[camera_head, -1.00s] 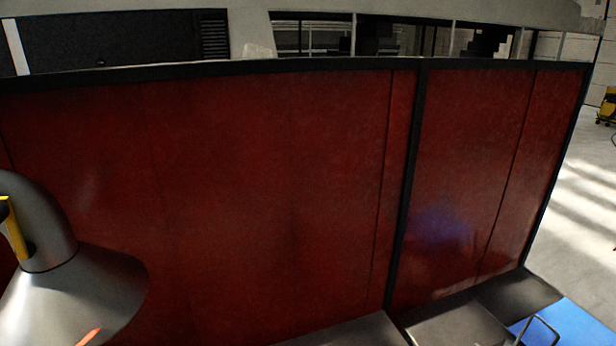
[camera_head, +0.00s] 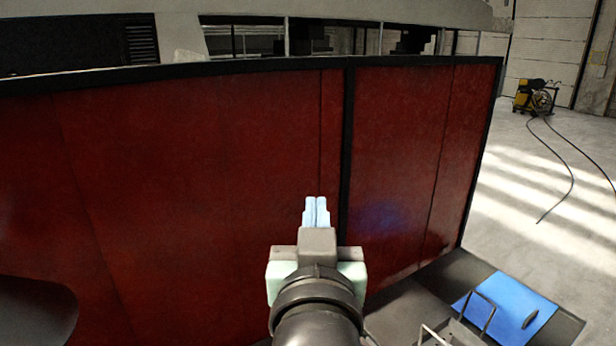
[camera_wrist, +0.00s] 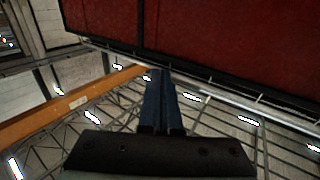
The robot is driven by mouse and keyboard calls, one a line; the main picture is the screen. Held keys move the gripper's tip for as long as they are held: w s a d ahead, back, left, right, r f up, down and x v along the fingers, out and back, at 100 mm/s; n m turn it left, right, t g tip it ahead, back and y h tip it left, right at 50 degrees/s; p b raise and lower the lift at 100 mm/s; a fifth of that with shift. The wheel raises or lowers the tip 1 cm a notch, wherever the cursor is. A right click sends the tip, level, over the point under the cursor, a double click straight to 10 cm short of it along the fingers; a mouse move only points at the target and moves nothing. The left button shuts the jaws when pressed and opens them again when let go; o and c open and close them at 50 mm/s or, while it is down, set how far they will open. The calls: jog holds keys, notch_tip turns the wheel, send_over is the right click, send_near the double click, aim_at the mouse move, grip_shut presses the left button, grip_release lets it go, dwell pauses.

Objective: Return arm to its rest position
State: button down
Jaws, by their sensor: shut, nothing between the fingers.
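My gripper (camera_head: 316,212) shows at the lower middle of the head view, its two pale blue fingers together and pointing up in the picture. Nothing is between them. Behind the fingers in that view is a dark red panel wall (camera_head: 200,180) with black edging. In the wrist view my gripper (camera_wrist: 160,80) also appears shut and empty, its fingers dark blue. The red panel (camera_wrist: 210,35) fills the top right there. I cannot tell the exact gap between fingertips and panel.
At the lower right of the head view a blue panel (camera_head: 515,298) lies by a metal-framed cart (camera_head: 455,330). A yellow and black machine (camera_head: 535,95) with trailing cables stands far right on open floor (camera_head: 500,200). The wrist view shows an orange beam (camera_wrist: 60,110) and roof trusses.

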jog(key=s+r+t+b, duration=0.8)
jog(key=s+t+b, duration=0.1)
jog(key=s+b, duration=0.2)
jog(key=shift+s+a, duration=0.4)
jog(key=shift+s, duration=0.3)
